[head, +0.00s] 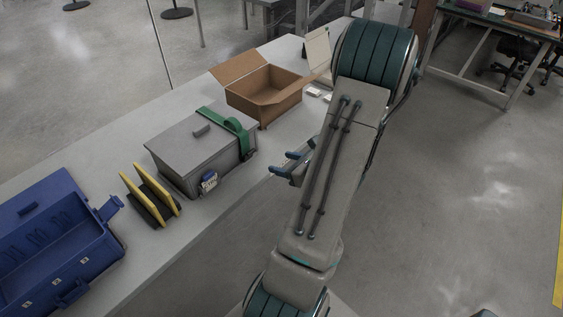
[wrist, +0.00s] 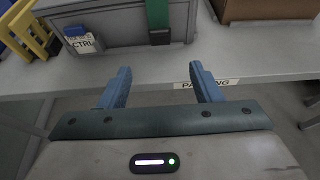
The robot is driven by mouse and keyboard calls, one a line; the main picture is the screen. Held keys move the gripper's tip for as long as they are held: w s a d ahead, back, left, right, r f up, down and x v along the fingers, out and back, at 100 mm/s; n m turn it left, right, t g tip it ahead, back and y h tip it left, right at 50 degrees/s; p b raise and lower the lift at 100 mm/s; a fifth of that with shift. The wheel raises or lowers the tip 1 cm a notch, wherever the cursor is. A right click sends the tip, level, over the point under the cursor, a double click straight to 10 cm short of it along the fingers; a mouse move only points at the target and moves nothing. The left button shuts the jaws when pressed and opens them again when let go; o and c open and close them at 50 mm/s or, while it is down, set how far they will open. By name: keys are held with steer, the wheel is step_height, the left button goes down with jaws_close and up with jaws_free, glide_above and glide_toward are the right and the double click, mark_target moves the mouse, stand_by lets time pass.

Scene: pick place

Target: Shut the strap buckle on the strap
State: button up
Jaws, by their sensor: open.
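A green strap (head: 232,125) runs over the lid of a grey box (head: 187,159) near the right end of that box in the head view. In the wrist view the strap (wrist: 157,14) hangs down the front of the box (wrist: 118,30), with a dark buckle (wrist: 160,37) at its lower end. I cannot tell whether the buckle is latched. My gripper (head: 281,169) is in front of the table edge, right of the box. In the wrist view my gripper (wrist: 156,86) has its two blue fingers apart, empty, below and apart from the buckle.
An open cardboard box (head: 265,93) stands behind and right of the grey box. A yellow-and-black rack (head: 151,195) and an open blue toolbox (head: 58,240) stand to the left. The table's front edge (wrist: 250,79) lies near my fingers.

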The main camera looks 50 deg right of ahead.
steer(key=c, duration=0.5)
steer(key=shift+s+d+f+b, duration=0.1)
steer(key=shift+s+d+b, duration=0.1)
steer(key=shift+b, duration=0.6)
steer(key=c, duration=0.5)
steer(key=shift+s+b, duration=0.3)
steer(key=shift+b, duration=0.45)
jaws_close()
steer(key=b, duration=0.2)
glide_toward(252, 152)
steer(key=x, duration=0.7)
steer(key=shift+d, duration=0.1)
steer(key=shift+s+p, duration=0.1)
steer(key=shift+p, duration=0.2)
